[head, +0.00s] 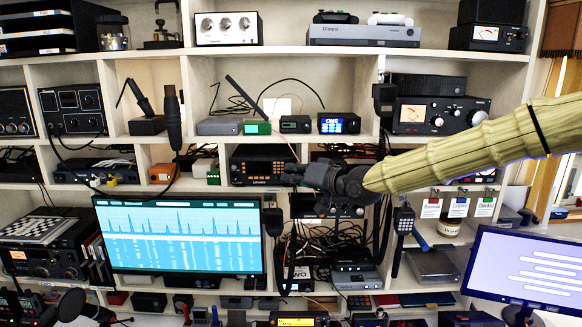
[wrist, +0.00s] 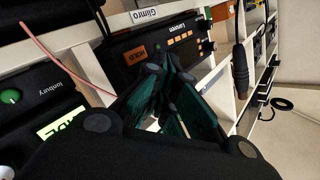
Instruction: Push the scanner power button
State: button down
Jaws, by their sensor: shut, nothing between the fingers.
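A black radio unit with an orange display and rows of small orange buttons, likely the scanner (head: 262,152), sits in the middle cubby in the head view. It also shows at the top of the wrist view, tilted, with its lit display (wrist: 143,51) and orange buttons (wrist: 180,38). I cannot tell which control is the power button. My gripper (head: 288,172) is shut and empty, pointing left, with its tips in front of the unit's right side in the head view. In the wrist view my gripper's dark green fingers (wrist: 170,68) cover the unit's lower front. Contact cannot be told.
A black unit with a green knob and green display (wrist: 42,122) is at left in the wrist view. A large monitor (head: 180,235) stands below left, another screen (head: 525,270) at lower right. A black handset (head: 172,120) hangs left of the scanner. White shelf dividers and loose cables surround it.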

dwell(0.3)
jog(key=shift+s, duration=0.55)
jog(key=s+b, duration=0.1)
jog(key=s, duration=0.5)
jog(key=shift+b, duration=0.4)
